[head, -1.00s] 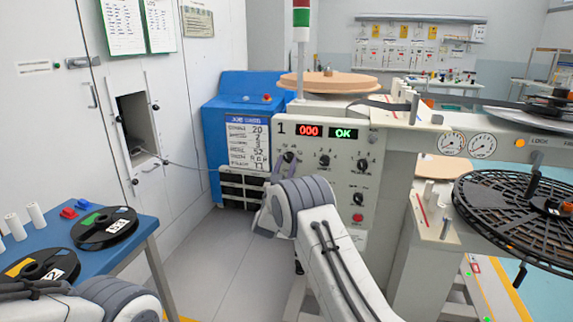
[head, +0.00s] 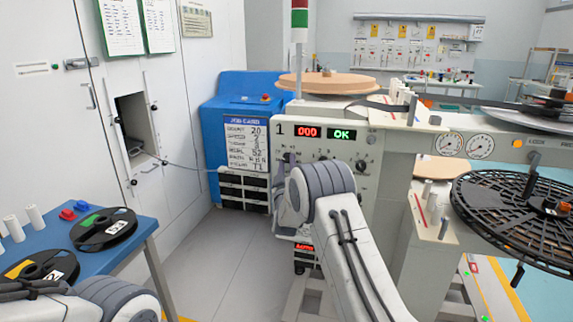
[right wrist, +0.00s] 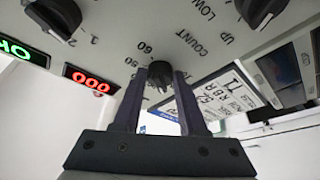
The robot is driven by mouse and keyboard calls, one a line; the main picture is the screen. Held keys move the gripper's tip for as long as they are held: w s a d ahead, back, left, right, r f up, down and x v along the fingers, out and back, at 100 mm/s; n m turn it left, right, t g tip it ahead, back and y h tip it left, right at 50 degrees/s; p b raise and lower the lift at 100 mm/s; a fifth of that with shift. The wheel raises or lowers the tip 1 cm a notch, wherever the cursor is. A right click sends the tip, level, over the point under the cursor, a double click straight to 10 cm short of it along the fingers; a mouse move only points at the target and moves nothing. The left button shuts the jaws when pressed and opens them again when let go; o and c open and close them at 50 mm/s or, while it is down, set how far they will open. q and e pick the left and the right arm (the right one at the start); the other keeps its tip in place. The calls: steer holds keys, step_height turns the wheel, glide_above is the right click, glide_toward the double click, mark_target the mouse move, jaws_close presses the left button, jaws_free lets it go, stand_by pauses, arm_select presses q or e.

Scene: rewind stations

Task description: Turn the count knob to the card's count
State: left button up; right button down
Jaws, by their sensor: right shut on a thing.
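The panel (head: 372,190) of station 1 carries a red display (head: 308,132) reading 000 and a green OK display (head: 342,134). In the right wrist view the black count knob (right wrist: 159,76) sits by the COUNT lettering. My right gripper (right wrist: 160,88) has its two fingers on either side of that knob and is shut on it. The knob's pointer direction cannot be told. In the head view my right wrist hides the gripper's fingertips and part of the panel. The job card (head: 247,143) hangs on the blue cabinet; its top line seems to end in 20. My left gripper is out of view.
Other black knobs (right wrist: 262,10) (right wrist: 56,16) are close to my right gripper. A large black reel (head: 500,215) stands out at the right. A blue table (head: 135,250) with reels and white spools is at the left. The floor between is clear.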

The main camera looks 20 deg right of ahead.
steer(key=shift+r+n+y, duration=0.1)
steer(key=shift+n+y, duration=0.5)
steer(key=shift+n, duration=0.5)
steer(key=shift+c, duration=2.2)
jaws_free()
steer(key=v, duration=1)
steer(key=shift+s, duration=0.25)
